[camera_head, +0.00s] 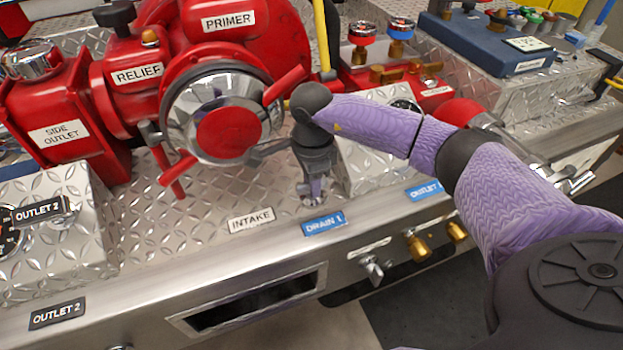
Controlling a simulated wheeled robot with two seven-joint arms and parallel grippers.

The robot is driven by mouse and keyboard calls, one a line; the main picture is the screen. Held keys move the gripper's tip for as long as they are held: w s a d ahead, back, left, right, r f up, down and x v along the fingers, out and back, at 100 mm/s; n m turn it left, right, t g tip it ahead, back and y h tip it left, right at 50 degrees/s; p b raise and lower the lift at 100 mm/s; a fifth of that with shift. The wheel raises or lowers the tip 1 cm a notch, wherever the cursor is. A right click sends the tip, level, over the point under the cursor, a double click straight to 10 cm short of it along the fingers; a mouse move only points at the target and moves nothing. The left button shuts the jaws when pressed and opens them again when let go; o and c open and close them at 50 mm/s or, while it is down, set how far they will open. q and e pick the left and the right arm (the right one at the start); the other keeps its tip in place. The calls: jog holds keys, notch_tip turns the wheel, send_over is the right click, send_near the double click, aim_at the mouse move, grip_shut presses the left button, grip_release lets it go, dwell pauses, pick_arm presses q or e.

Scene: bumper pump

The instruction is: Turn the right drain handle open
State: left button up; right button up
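My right gripper (314,182) points down over the deck just behind the blue DRAIN 1 label (323,223). Its tip is at a small round metal fitting (312,200) in the deck and hides most of it. I cannot tell whether the fingers are apart or closed on something there. A silver lever handle (372,269) sits on the front face, right of and below that label. It is clear of the gripper. Which of these is the right drain handle is not readable. My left gripper is not in view.
A large chrome intake cap (180,110) with red arms stands close left of the gripper. Brass knobs (418,247) are on the front face at right. A red-capped valve (460,113) is partly behind my arm. Open deck lies around the INTAKE label (252,219).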

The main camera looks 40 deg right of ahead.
grip_shut()
